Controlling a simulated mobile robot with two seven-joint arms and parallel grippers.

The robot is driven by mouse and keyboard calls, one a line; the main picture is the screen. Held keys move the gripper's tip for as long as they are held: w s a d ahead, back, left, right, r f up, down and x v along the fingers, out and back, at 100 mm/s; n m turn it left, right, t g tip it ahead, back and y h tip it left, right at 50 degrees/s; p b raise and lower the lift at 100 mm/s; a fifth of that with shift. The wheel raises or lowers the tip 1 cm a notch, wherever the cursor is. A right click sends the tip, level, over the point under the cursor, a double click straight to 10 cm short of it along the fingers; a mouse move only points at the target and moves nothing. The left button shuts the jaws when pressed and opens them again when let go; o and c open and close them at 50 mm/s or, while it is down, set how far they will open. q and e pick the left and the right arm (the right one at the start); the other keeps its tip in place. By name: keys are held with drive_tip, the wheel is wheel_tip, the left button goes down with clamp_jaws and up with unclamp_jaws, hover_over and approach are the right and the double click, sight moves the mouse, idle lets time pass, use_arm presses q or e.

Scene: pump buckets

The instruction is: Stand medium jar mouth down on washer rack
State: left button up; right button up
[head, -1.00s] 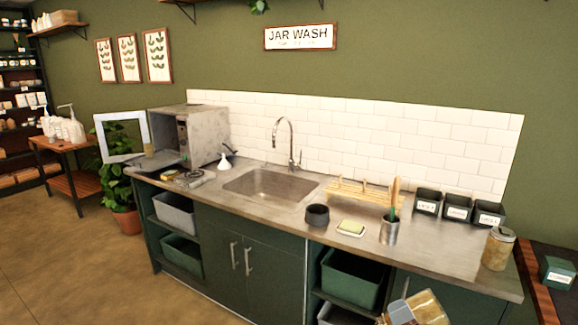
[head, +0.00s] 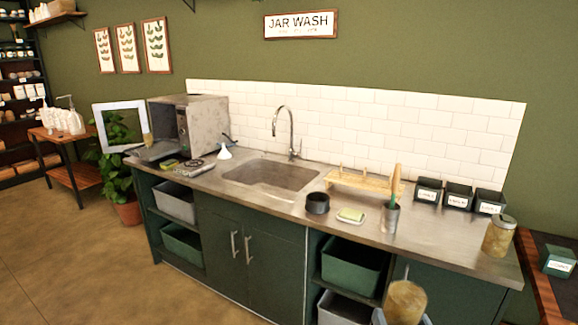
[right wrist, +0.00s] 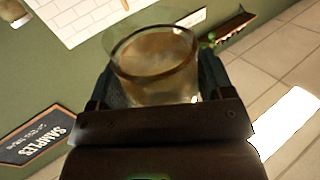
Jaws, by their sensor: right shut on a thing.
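The held jar (head: 405,302) is clear glass with brown residue, at the lower edge of the head view in front of the counter. My right gripper (right wrist: 158,88) is shut on it; the jar (right wrist: 155,65) also shows between the fingers in the right wrist view. It looks about upright in the head view; I cannot tell which end is its mouth. The washer (head: 196,125) is a grey metal box at the counter's left end, with its white-framed door (head: 97,128) open. A dark rack (head: 155,151) extends from its front, with a small amber jar (head: 147,140) on it. My left gripper is out of view.
On the counter (head: 450,245) are a sink (head: 270,176), wooden drying rack (head: 360,181), black bowl (head: 317,203), sponge dish (head: 350,216), brush cup (head: 390,218), black bins (head: 458,195) and a lidded jar (head: 499,236). A white funnel (head: 224,153) stands near the washer. Floor (head: 80,240) at left is clear.

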drive_tip(key=shift+d+f+b, duration=0.1)
drive_tip(key=shift+f+b, duration=0.2)
drive_tip(key=shift+b, duration=0.1)
drive_tip(key=shift+r, duration=0.1)
drive_tip(key=shift+r, duration=0.1)
